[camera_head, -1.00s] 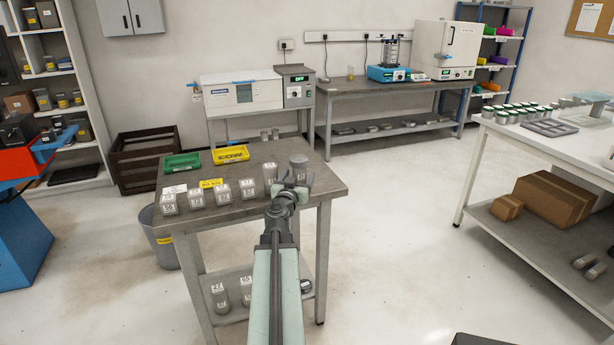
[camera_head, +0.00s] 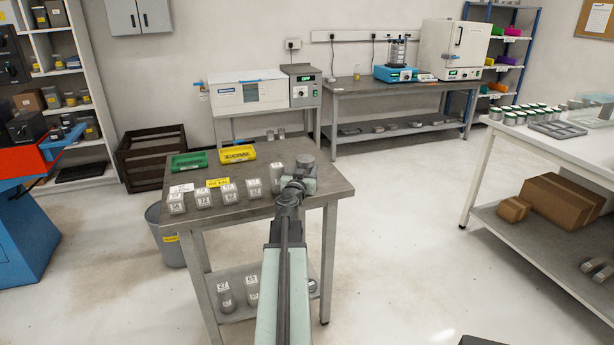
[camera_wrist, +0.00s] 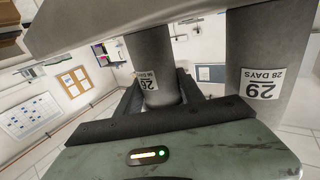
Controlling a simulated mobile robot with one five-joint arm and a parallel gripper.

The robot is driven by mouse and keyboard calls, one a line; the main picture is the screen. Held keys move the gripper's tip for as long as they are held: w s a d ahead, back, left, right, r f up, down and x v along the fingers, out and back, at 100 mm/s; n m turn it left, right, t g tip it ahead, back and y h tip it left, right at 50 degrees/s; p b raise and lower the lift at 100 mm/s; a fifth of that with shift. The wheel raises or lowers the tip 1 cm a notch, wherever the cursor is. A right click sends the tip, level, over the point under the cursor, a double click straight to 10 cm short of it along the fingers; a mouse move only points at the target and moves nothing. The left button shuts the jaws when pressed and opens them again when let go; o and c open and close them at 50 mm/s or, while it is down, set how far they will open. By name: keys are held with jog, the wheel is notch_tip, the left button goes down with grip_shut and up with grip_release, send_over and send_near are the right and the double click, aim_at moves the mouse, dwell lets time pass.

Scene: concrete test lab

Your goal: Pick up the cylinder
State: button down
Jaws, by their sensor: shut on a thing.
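A grey concrete cylinder (camera_head: 306,159) is at the right end of the metal table. In the wrist view the cylinder (camera_wrist: 153,55) stands between the two dark fingers and bears a white label. My gripper (camera_head: 302,180) is shut on it; the fingers also show in the wrist view (camera_wrist: 160,98). In the head view my gripper hides its lower part, and I cannot tell whether it touches the tabletop. A second cylinder (camera_wrist: 255,50), labelled 28 DAYS, stands close beside; it also shows left of my gripper in the head view (camera_head: 276,173).
The metal table (camera_head: 245,208) also bears several small labelled specimens (camera_head: 203,194), a green tray (camera_head: 188,160) and a yellow tray (camera_head: 237,153). More cylinders (camera_head: 225,294) stand on its lower shelf. A bin (camera_head: 171,237) is at its left.

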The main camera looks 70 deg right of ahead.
notch_tip(320, 180, up, 17)
jog(key=p, duration=1.7)
jog(key=shift+w, duration=0.1)
